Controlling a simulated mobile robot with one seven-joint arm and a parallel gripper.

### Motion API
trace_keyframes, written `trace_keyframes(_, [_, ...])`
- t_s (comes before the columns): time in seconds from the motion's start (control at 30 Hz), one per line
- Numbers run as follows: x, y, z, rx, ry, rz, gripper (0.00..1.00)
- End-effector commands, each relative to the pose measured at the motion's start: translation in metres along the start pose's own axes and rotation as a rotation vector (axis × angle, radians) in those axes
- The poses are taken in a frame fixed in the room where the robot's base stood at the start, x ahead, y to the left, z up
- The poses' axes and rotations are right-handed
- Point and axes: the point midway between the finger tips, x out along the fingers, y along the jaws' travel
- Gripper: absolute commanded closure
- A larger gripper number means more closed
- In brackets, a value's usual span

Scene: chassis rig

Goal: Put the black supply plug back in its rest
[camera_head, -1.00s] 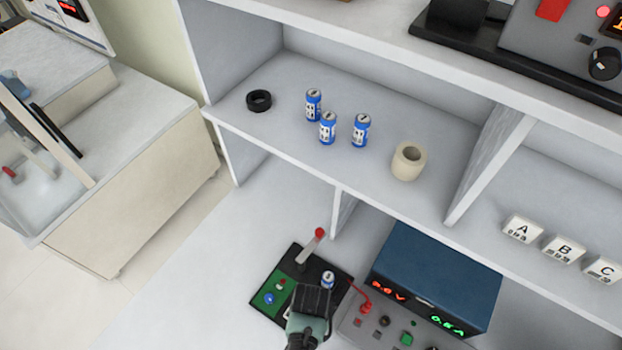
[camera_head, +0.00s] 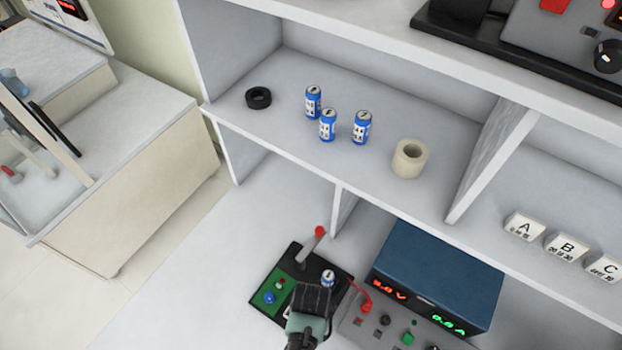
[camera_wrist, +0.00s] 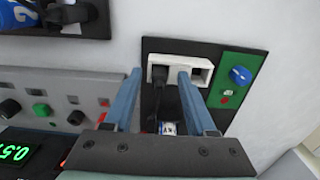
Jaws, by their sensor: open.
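The black supply plug (camera_wrist: 160,78) stands in the left part of a white two-part block (camera_wrist: 201,70) in the wrist view. A dark cable runs from it toward my wrist. I cannot tell which part of the block is the rest. My gripper (camera_wrist: 159,73) is open, with one finger on each side of the plug and a gap visible. The right finger covers part of the block. The black board (camera_wrist: 232,50) carries the block and a green panel (camera_wrist: 235,78). In the head view my gripper (camera_head: 312,295) hides the plug, above the board (camera_head: 262,307).
A lever with a red knob (camera_head: 319,231) and a small blue-white can (camera_head: 327,278) stand on the board. A blue power supply (camera_head: 437,275) is close on the right. A shelf overhangs behind; bare bench lies left.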

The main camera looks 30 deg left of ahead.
Motion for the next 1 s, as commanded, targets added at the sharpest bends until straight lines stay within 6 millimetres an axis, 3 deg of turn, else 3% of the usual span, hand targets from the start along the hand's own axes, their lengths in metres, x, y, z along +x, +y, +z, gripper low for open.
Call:
trace_keyframes(0.6, [-0.108, 0.000, -0.001, 0.000, 0.004, -0.001, 0.44])
trace_keyframes(0.8, [-0.123, 0.000, 0.000, 0.000, 0.002, 0.000, 0.44])
trace_keyframes(1.0, [-0.124, 0.000, 0.000, 0.000, 0.001, 0.000, 0.44])
